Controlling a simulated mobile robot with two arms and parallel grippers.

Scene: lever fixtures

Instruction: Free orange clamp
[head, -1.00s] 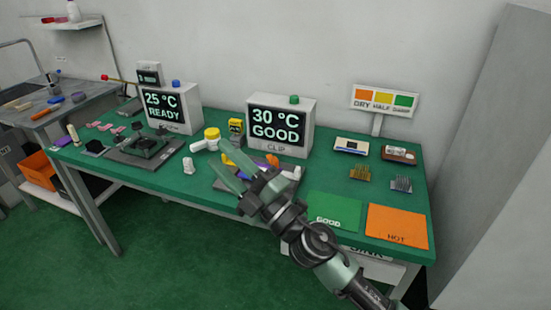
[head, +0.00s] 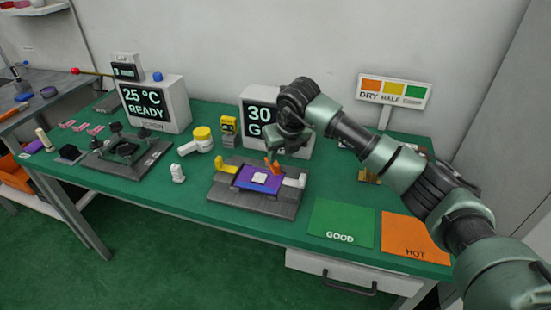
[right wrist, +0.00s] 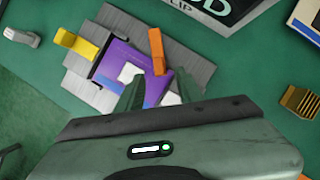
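A dark grey fixture (head: 230,199) on the green bench holds a purple board (head: 247,180) with a small white square on it. The orange clamp (head: 272,164) stands up at the board's back right edge; in the right wrist view the orange clamp (right wrist: 157,52) lies over the board's edge. A yellow clamp (head: 226,164) is at the left and a white clamp (head: 295,181) at the right. My right gripper (right wrist: 160,88) is open, its two fingers apart above the fixture, with the orange clamp just beyond the gap between the tips. My left gripper is out of view.
A display box reading 30 (head: 259,105) stands close behind the fixture, partly hidden by my arm. A white-and-yellow tool (head: 198,140) lies to the left. Green (head: 341,222) and orange (head: 412,237) mats lie to the right.

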